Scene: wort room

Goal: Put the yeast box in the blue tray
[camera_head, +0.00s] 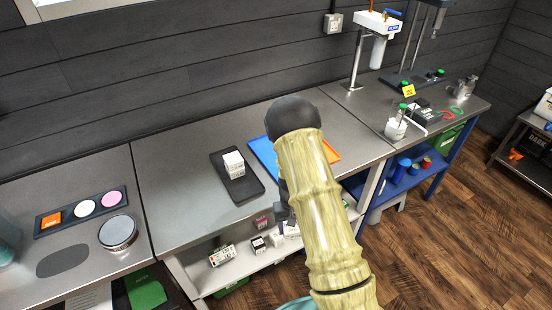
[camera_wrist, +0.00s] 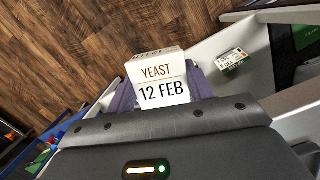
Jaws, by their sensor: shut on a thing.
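The yeast box (camera_wrist: 158,84) is white with a label reading "YEAST 12 FEB". My gripper (camera_wrist: 160,96) is shut on it, with a purple-grey finger on each side in the wrist view. In the head view my arm hides most of the gripper, and I cannot make out the held box there. The gripper's dark side (camera_head: 283,203) shows just in front of the bench's front edge. The blue tray (camera_head: 263,156) lies on the middle bench behind my arm, which hides much of it.
A black tray (camera_head: 248,190) with a white box (camera_head: 234,164) stands left of the blue tray. An orange tray (camera_head: 331,152) shows to its right. Below, a white shelf (camera_head: 230,272) holds several small boxes.

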